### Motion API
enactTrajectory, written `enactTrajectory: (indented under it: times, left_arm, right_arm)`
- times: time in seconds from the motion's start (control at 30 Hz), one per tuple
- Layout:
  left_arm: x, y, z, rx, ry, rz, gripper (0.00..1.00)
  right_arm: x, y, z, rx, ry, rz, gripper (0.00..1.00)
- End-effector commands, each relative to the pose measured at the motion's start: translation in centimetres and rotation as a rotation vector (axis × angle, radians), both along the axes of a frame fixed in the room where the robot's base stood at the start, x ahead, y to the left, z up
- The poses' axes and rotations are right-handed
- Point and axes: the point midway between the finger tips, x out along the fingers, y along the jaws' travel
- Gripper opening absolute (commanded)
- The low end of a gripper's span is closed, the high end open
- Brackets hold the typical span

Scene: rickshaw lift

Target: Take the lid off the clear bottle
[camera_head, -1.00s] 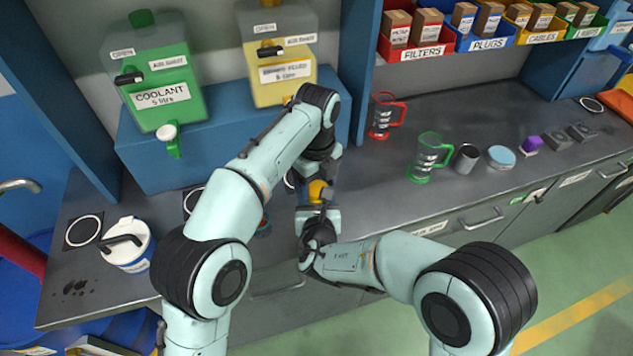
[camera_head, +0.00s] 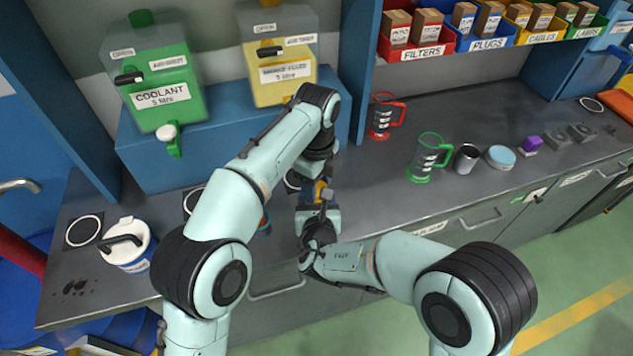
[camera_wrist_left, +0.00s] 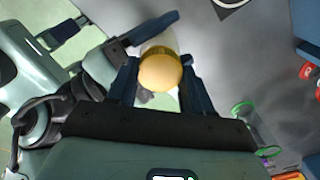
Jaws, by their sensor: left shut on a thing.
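The orange-yellow round lid (camera_wrist_left: 160,72) is between the two fingers of my left gripper (camera_wrist_left: 160,82) in the left wrist view. My left gripper is shut on it. The pale, see-through part of the clear bottle (camera_wrist_left: 158,43) shows just beyond the lid. In the head view, my left gripper (camera_head: 318,180) points down at the front of the counter, with a bit of the orange lid (camera_head: 320,190) visible. My right gripper (camera_head: 314,212) is close below it, at the bottle. Most of the bottle is hidden by the grippers, and the right fingers' closure is unclear.
A red mug (camera_head: 380,118), a green mug (camera_head: 424,160), a grey cup (camera_head: 466,158) and a blue-lidded tub (camera_head: 500,157) stand to the right on the counter. A white lidded container (camera_head: 128,248) is at left. Coolant (camera_head: 165,95) and yellow (camera_head: 283,75) tanks are behind.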

Motion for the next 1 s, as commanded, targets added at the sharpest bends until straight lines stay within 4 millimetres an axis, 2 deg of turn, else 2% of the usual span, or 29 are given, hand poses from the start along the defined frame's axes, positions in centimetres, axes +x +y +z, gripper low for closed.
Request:
enactTrajectory:
  times: [0.03,0.07,0.1,0.13,0.4,0.7,0.77,0.8,1.0]
  left_arm:
    - [0.0,0.0,0.0,0.0,0.0,-0.001,0.14]
    - [0.0,0.0,0.0,0.0,0.0,-0.001,0.57]
    - [0.0,0.0,0.0,0.0,0.0,-0.001,0.7]
    - [0.0,0.0,0.0,0.0,0.0,-0.001,0.76]
    - [0.0,0.0,0.2,-0.001,-0.001,-0.002,0.76]
    - [0.1,-0.1,3.8,-0.001,-0.003,-0.004,0.76]
    - [0.1,0.0,4.2,0.0,-0.002,-0.003,0.76]
    - [0.0,0.0,4.4,0.0,-0.001,-0.003,0.72]
    - [0.0,-0.4,5.1,0.004,-0.003,-0.065,0.72]
  right_arm:
    - [0.0,0.0,0.0,0.0,0.0,0.0,0.0]
    - [0.0,0.0,0.0,0.0,0.0,0.0,0.0]
    - [0.0,0.0,0.0,0.0,0.0,0.0,0.0]
    - [0.0,0.0,0.0,0.0,0.0,0.0,0.0]
    - [0.0,0.0,0.0,0.0,0.0,0.0,0.0]
    - [0.0,0.0,0.0,0.0,0.0,0.0,0.0]
    - [0.0,0.0,0.0,0.0,0.0,0.0,0.0]
    - [0.0,0.0,0.0,0.0,0.0,0.0,0.0]
    - [0.0,0.0,0.0,0.0,0.0,0.0,0.0]
